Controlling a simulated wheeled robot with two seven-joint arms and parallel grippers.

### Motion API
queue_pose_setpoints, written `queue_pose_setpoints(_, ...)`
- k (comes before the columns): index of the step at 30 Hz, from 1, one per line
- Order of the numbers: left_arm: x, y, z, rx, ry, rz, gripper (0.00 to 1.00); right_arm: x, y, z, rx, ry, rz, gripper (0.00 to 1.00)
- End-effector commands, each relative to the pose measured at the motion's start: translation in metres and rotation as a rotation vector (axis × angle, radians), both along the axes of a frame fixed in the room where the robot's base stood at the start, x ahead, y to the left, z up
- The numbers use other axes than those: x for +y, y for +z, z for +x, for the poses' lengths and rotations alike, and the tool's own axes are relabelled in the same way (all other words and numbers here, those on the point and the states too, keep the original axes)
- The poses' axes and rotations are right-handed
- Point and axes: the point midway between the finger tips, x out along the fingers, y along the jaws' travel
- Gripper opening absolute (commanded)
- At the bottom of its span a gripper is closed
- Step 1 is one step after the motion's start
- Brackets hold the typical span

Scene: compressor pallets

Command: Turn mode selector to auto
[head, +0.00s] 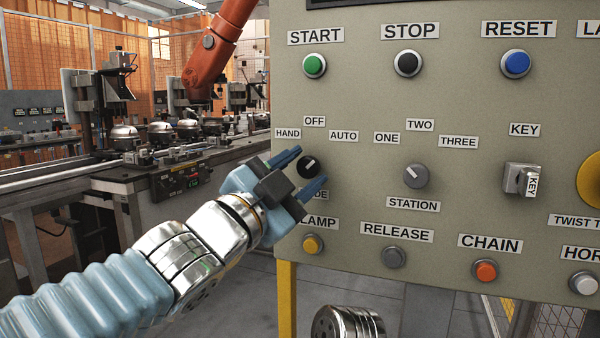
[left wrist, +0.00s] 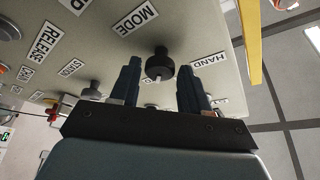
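The mode selector (head: 308,166) is a small black knob with a white pointer mark, low on the left of the beige panel (head: 375,100). HAND (head: 287,133), OFF (head: 314,121) and AUTO (head: 343,136) labels stand above it. Its mark seems to tilt up and right; the exact setting is hard to tell. My left gripper (head: 309,168) is open, with one blue finger on each side of the knob. In the left wrist view, the knob (left wrist: 159,67) sits between the fingertips of the left gripper (left wrist: 160,70), with gaps visible on both sides. My right gripper is out of view.
The grey STATION selector (head: 416,176) is to the right of the mode knob. A yellow lamp button (head: 312,243) lies below, and the green START button (head: 315,65) above. A key switch (head: 521,179) is farther right. A workbench line (head: 160,190) stands behind on the left.

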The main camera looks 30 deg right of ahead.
Motion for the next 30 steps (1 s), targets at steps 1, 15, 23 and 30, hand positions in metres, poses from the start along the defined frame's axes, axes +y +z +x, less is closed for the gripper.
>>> queue_pose_setpoints(1,0.000,0.000,0.000,0.000,0.000,0.000,0.54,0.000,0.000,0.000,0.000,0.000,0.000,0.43)
queue_pose_setpoints(15,0.013,-0.005,-0.006,0.001,-0.001,-0.002,0.60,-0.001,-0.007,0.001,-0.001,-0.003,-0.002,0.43)
queue_pose_setpoints(23,0.068,-0.022,-0.030,0.000,0.001,-0.003,0.60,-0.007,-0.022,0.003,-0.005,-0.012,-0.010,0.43)
queue_pose_setpoints(30,0.109,-0.033,-0.049,0.000,0.000,-0.002,0.60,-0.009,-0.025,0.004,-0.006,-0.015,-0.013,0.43)
